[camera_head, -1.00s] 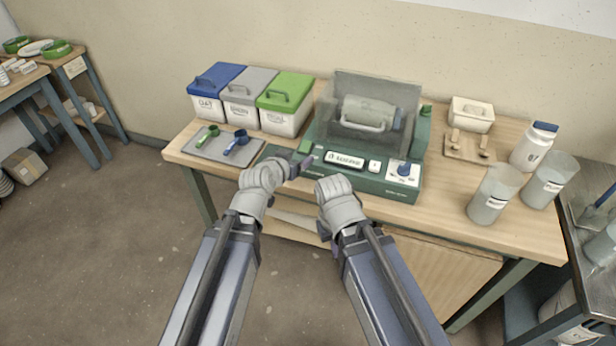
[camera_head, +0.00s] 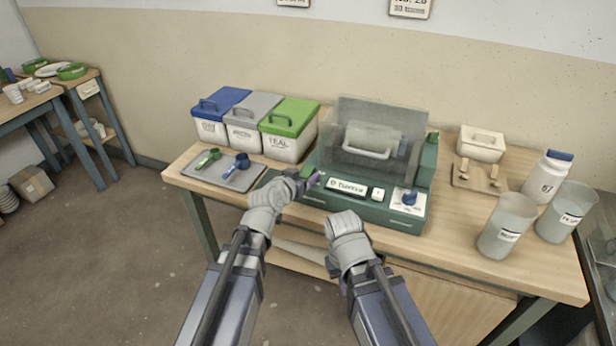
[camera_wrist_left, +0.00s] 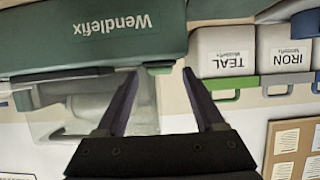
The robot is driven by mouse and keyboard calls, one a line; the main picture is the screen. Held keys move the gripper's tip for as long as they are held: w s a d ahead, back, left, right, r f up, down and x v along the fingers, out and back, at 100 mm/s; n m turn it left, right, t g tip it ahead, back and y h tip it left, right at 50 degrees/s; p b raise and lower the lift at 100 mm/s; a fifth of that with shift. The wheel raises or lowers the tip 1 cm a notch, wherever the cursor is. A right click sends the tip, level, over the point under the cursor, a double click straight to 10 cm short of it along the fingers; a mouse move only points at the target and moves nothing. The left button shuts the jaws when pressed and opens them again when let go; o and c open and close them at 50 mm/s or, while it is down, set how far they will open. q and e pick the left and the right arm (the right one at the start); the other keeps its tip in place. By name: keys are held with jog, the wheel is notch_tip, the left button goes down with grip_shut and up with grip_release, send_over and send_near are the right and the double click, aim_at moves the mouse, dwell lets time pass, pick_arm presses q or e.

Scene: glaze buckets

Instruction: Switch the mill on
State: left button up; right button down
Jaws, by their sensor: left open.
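The green mill (camera_head: 318,202) stands on the wooden table, with a pale jar (camera_head: 372,140) behind a clear, tilted guard (camera_head: 395,112). Its front has a label plate (camera_head: 347,187), a small white switch plate (camera_head: 378,193) and a blue knob (camera_head: 408,197) on a white dial plate. My left gripper (camera_head: 311,181) is open at the mill's front left, left of the label plate; I cannot tell whether it touches. In the left wrist view its empty fingers (camera_wrist_left: 158,85) are spread beneath the inverted mill housing (camera_wrist_left: 95,40). My right gripper (camera_head: 349,240) is low before the mill, its fingers hidden.
Lidded blue, grey and green buckets (camera_head: 290,140) stand left of the mill, behind a grey tray (camera_head: 222,174) with two scoops. A white box (camera_head: 481,146), a bottle (camera_head: 547,176) and two clear beakers (camera_head: 506,225) stand at the right.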

pick_arm(q)
jog(key=shift+w+d+f, duration=0.1)
jog(key=shift+w+f, duration=0.1)
jog(key=shift+w, duration=0.2)
jog(key=shift+r, duration=0.1)
jog(key=shift+c, duration=0.2)
grip_shut()
